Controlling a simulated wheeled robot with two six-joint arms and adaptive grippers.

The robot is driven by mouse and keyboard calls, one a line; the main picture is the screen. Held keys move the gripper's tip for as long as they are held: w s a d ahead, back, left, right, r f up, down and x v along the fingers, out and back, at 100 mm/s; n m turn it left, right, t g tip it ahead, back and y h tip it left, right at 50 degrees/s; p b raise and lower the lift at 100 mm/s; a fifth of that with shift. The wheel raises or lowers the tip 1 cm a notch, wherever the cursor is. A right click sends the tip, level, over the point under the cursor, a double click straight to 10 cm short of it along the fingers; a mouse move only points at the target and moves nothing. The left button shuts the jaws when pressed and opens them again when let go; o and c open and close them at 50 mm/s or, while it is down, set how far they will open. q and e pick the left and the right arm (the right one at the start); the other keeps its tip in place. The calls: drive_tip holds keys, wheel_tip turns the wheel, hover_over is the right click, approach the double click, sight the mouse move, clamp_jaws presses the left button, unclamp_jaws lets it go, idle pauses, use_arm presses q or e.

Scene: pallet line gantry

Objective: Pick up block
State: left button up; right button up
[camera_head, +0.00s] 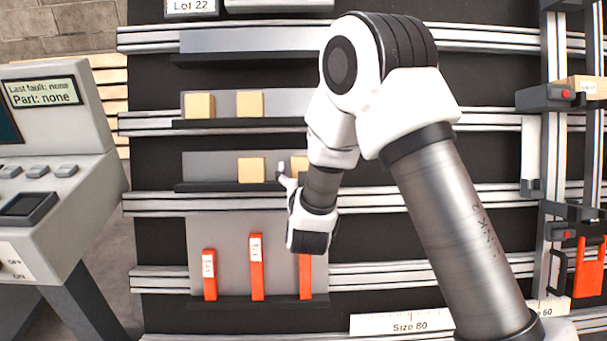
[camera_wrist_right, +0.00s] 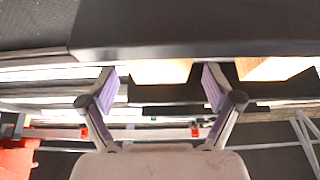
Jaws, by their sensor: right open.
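Small pale wooden blocks sit on two shelves of the dark rack. The upper shelf holds a left block (camera_head: 199,105) and a second block (camera_head: 249,103). The lower shelf holds a block (camera_head: 251,169) and another block (camera_head: 299,164), which is partly hidden by my right arm. My right gripper (camera_head: 284,172) is at the lower shelf, close to these two blocks. In the right wrist view its fingers are spread and empty. One block (camera_wrist_right: 160,71) shows between the fingertips and another block (camera_wrist_right: 272,68) to the right; contact cannot be told. My left gripper is not in view.
Red labelled bars (camera_head: 257,266) stand on a ledge below. A grey control console (camera_head: 60,190) stands at the left. Clamps (camera_head: 545,97) and a red part (camera_head: 588,268) are at the right. A "Size 80" strip (camera_head: 400,323) is at the bottom.

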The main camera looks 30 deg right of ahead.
drive_tip(key=x, duration=0.3)
drive_tip(key=shift+w+d, duration=0.1)
drive_tip(key=shift+w, duration=0.15)
drive_tip(key=shift+s, duration=0.1)
drive_tip(key=c, duration=1.3)
